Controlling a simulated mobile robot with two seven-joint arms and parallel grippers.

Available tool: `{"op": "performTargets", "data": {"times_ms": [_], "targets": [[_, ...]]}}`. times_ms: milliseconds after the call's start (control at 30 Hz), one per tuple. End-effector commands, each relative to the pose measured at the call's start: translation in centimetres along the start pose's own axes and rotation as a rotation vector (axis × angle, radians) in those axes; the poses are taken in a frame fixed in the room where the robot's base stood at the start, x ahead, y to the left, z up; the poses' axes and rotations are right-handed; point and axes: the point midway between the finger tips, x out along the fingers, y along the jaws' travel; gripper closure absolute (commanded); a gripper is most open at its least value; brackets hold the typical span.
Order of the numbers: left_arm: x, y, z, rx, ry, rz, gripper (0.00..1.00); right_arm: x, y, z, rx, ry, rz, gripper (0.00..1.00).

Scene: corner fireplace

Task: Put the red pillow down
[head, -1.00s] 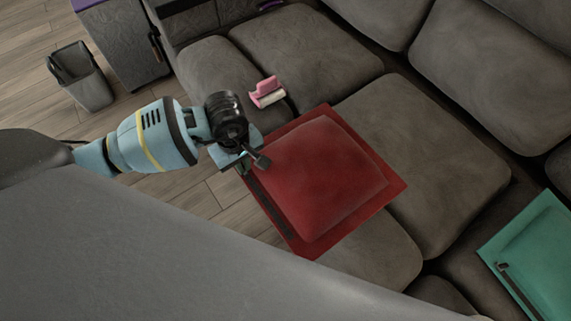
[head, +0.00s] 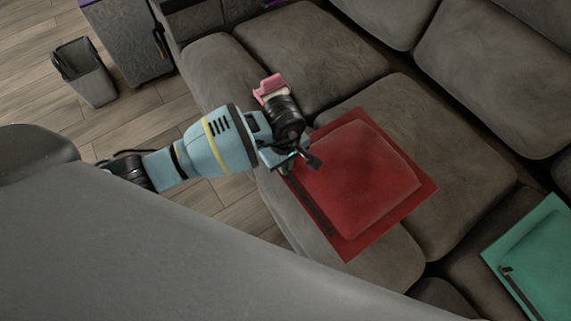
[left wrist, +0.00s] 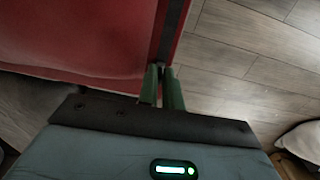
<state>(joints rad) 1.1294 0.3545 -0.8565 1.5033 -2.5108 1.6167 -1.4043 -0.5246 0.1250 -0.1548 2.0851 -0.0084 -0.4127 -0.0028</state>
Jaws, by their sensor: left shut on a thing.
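The red pillow (head: 362,182) is square and flat-edged, and shows over the front seat cushions of the grey sofa in the head view. My left gripper (head: 306,165) is shut on its upper left edge. In the left wrist view the pillow (left wrist: 85,35) fills the upper left, and its edge lies between the fingers of my left gripper (left wrist: 162,90). Whether the pillow touches the seat cushions cannot be told. My right gripper is not in view.
The grey sofa (head: 462,185) spreads across the right and top. A green pillow (head: 540,255) lies at its right end. A pink and white object (head: 268,88) sits on a cushion behind my left gripper. A bin (head: 85,75) stands on the wooden floor.

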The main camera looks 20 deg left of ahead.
Motion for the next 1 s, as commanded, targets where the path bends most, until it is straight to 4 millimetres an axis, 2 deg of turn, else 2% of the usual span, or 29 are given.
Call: {"op": "performTargets", "data": {"times_ms": [100,300,333,500,833,1000], "targets": [[0.8,0.2,0.0,0.0,-0.002,0.007,1.0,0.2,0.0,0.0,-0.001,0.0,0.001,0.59],[0.8,0.2,0.0,0.001,0.0,0.008,1.0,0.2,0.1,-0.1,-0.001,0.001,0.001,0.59],[0.9,0.1,-0.1,0.0,0.001,0.004,0.92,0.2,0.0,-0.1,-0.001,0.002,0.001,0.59],[0.9,0.1,-0.1,0.0,0.001,0.004,0.71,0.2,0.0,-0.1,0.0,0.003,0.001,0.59],[0.6,0.1,-0.1,0.0,0.001,0.005,0.71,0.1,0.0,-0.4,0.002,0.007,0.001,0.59],[-1.5,0.2,-0.2,0.001,0.003,0.009,0.71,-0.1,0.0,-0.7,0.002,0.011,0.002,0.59]]}}
